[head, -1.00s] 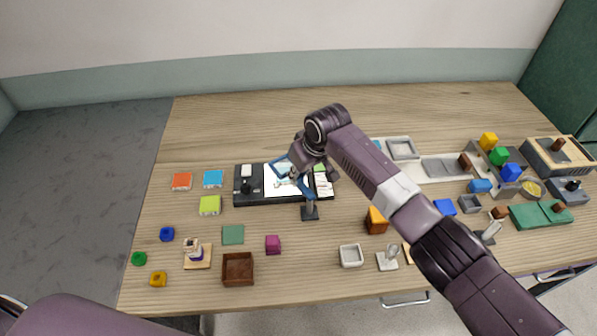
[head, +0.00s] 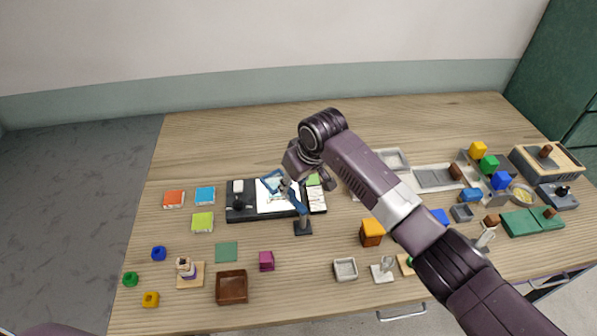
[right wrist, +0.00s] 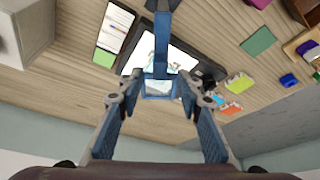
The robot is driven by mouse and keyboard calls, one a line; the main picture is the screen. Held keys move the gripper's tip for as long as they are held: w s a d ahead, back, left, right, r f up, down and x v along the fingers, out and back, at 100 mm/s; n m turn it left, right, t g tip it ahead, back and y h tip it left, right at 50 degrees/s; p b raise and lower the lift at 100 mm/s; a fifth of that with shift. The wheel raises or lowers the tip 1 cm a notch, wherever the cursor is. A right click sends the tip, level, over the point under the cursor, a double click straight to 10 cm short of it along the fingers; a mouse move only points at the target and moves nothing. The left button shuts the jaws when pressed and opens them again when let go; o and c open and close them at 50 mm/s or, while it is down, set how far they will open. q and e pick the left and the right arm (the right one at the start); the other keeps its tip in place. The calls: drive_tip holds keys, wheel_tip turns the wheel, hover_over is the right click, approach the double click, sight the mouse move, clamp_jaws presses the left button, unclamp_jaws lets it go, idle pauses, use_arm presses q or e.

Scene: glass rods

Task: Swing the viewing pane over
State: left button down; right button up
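The viewing pane (head: 272,184) is a small clear pane in a blue frame. It is carried by a blue arm on a dark stand (head: 303,229), and in the head view it hangs over the left-middle of the white sheet on the black board (head: 238,213). In the right wrist view the pane (right wrist: 159,88) lies ahead between my right fingertips. My right gripper (right wrist: 158,98) is open, with visible gaps between the fingers and the frame. In the head view my right wrist partly hides that gripper. My left gripper is out of view.
My right arm crosses above the crowded right side. The back left tabletop is clear.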

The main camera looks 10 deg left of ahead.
drive_tip(key=v, duration=0.8)
drive_tip(key=shift+d+r, duration=0.15)
drive_tip(key=shift+r, duration=0.2)
drive_tip(key=shift+s, duration=0.1)
